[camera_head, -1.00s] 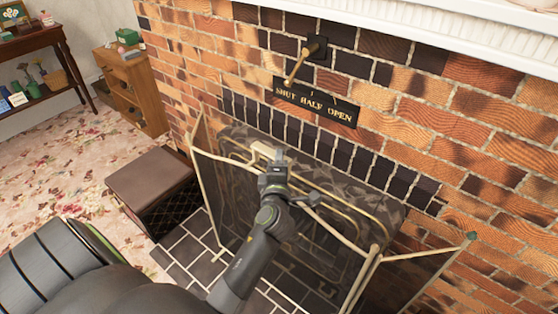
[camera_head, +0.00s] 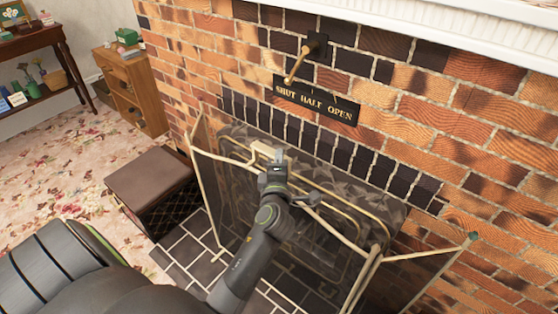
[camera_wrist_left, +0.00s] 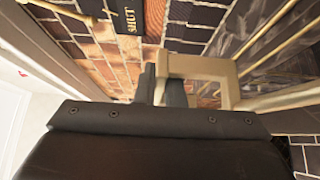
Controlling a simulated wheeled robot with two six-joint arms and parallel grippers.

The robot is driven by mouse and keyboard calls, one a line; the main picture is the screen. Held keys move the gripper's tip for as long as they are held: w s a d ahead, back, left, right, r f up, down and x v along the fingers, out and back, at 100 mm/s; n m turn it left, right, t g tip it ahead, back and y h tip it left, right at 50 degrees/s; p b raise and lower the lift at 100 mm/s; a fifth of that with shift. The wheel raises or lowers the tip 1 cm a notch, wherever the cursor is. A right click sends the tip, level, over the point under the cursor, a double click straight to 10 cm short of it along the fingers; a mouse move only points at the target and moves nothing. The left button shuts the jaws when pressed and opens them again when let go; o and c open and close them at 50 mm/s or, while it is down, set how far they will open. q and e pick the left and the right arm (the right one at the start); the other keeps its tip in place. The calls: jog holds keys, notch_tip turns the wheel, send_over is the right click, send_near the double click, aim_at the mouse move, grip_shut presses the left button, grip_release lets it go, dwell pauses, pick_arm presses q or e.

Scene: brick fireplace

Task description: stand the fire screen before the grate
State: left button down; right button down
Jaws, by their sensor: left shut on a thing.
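The fire screen (camera_head: 240,203) is a folding see-through mesh screen with pale brass-coloured rods. It stands upright on the dark tiles in front of the grate (camera_head: 378,232), which shows behind it with a dark patterned hood and curved brass trim. My left gripper (camera_head: 272,168) is at the screen's top rail, shut on its pale handle. In the left wrist view the handle (camera_wrist_left: 200,66) is a squared bracket at my left fingers (camera_wrist_left: 162,85). My arm hides part of the middle panel and the grate. My right gripper is not in view.
A brown-topped box (camera_head: 150,176) stands close left of the screen. The brick wall (camera_head: 440,110) bears a dark sign (camera_head: 316,103) and a brass lever (camera_head: 298,65) above the screen. A drawer chest (camera_head: 132,90) and shelf table (camera_head: 35,60) stand far left. Flowered carpet (camera_head: 60,165) is clear.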

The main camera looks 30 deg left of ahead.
pick_arm(q)
jog(key=shift+d+r, duration=0.1)
jog(key=shift+r, duration=0.2)
jog(key=c, duration=1.5)
grip_release()
jog(key=shift+s, duration=0.1)
jog(key=o, duration=0.3)
jog(key=shift+f, duration=0.45)
jog(key=shift+o, duration=0.4)
jog(key=shift+r, duration=0.1)
jog(key=shift+r, duration=0.1)
